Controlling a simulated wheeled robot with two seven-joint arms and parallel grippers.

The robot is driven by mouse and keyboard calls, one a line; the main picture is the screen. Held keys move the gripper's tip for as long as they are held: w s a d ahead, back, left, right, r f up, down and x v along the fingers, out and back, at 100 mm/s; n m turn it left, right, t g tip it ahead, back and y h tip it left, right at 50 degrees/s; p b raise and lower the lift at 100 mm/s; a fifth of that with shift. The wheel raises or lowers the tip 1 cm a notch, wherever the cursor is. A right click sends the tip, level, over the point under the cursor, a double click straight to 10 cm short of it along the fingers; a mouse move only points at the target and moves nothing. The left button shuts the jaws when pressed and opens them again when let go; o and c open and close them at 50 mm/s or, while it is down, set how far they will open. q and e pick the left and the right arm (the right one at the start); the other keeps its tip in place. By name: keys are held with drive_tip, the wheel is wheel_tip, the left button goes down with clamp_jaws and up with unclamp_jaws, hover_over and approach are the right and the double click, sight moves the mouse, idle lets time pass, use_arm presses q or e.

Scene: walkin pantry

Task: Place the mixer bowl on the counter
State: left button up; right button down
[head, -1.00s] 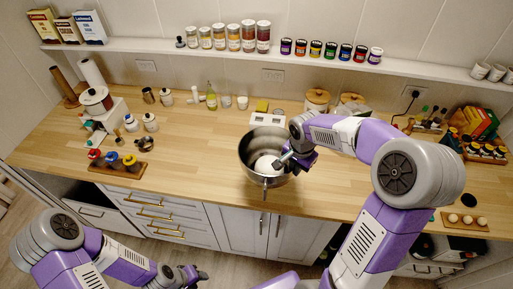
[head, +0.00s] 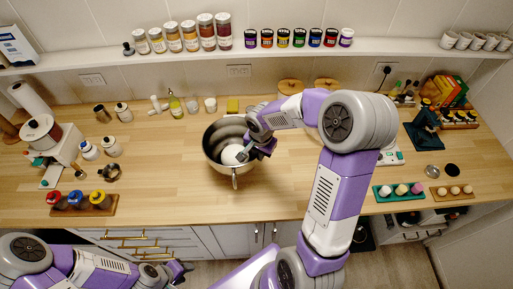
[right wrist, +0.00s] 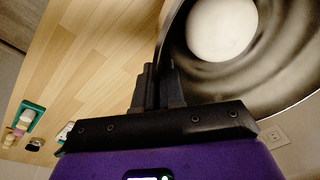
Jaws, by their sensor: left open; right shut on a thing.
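The mixer bowl (head: 212,152) is a shiny steel bowl with a handle at its front, over the middle of the wooden counter (head: 310,190). It also fills the upper right of the right wrist view (right wrist: 280,82). A round white thing (right wrist: 222,30) shows inside it. My right gripper (head: 246,153) is shut on the bowl's right rim; its fingers (right wrist: 160,85) meet at the bowl's wall. I cannot tell whether the bowl's base touches the counter. My left gripper (head: 178,270) is open and empty, low in front of the drawers.
A mixer-like white appliance (head: 45,140) and a rack of colored-lid jars (head: 80,203) stand at the left. A green tray (head: 398,191) is at the right. Counter wood beside the bowl is clear.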

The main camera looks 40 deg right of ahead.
drive_tip(key=shift+w+f, duration=0.15)
drive_tip(key=shift+f, duration=1)
drive_tip(key=shift+w+f, duration=0.1)
drive_tip(key=shift+f, duration=1)
drive_tip(key=shift+f+b, duration=0.15)
drive_tip(key=shift+b, duration=0.15)
drive_tip(key=c, duration=1.2)
unclamp_jaws()
drive_tip(key=shift+s, duration=0.2)
drive_tip(key=shift+c, duration=0.2)
